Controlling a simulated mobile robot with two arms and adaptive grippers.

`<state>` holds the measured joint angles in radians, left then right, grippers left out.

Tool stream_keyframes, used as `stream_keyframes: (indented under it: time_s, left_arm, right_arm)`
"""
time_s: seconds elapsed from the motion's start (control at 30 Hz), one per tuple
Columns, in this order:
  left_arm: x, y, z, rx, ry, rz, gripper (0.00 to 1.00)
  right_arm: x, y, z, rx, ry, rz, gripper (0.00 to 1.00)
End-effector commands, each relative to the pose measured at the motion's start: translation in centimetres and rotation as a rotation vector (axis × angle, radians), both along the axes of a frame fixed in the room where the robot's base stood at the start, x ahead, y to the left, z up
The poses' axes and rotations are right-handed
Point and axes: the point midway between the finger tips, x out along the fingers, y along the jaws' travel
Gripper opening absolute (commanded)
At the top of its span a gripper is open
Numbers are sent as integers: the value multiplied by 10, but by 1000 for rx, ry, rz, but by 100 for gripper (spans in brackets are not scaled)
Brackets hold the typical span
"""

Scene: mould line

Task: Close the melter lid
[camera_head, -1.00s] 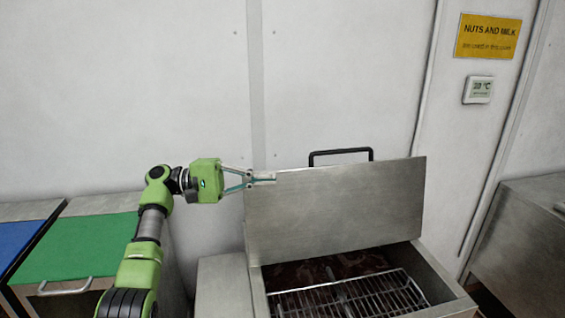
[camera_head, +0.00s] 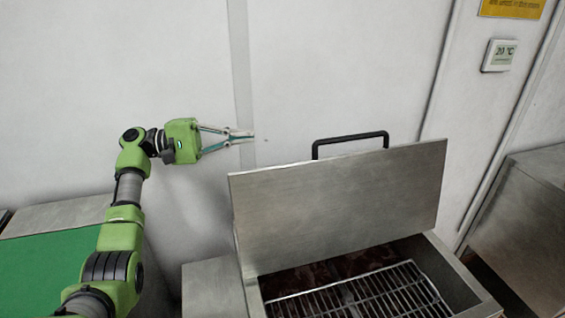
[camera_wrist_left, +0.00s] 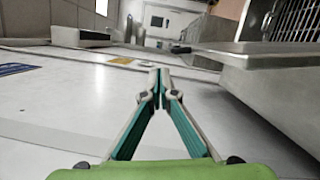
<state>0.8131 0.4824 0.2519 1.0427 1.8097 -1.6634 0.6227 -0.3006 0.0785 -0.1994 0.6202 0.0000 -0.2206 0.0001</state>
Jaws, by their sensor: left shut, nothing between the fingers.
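The melter lid (camera_head: 340,205) is a flat steel panel standing open, tilted up at the back of the melter (camera_head: 455,275). Its black handle (camera_head: 350,138) shows above the top edge. Inside the melter are a wire grid (camera_head: 355,297) and dark brown contents. My left gripper (camera_head: 250,136) is shut and empty, up and to the left of the lid's upper left corner, apart from it. In the left wrist view the gripper's fingertips (camera_wrist_left: 158,72) meet, and the steel lid edge (camera_wrist_left: 215,47) shows to their right. My right gripper is not in view.
A green-topped counter (camera_head: 50,262) is at the left. A steel side box (camera_head: 212,288) adjoins the melter. A steel cabinet (camera_head: 530,225) stands at the right. The white wall behind carries a temperature display (camera_head: 499,56) and a yellow sign (camera_head: 512,7).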

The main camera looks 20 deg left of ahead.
Motion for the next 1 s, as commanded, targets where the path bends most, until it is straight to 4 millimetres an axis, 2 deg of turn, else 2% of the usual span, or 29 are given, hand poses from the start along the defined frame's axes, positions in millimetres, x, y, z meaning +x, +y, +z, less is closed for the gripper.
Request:
stream_keyframes:
  time_s: [0.03, 0.37, 0.8, 1.0]
  left_arm:
    - [0, 0, -9, 0, 2, 0, 0]
    - [0, 0, -34, 0, 1, 0, 0]
    - [0, 0, -93, 0, 1, 0, 0]
    - [1, -2, -100, 0, 1, 0, 0]
  right_arm:
    - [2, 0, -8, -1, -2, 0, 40]
    - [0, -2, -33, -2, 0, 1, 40]
    - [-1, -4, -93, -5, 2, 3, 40]
    - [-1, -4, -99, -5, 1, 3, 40]
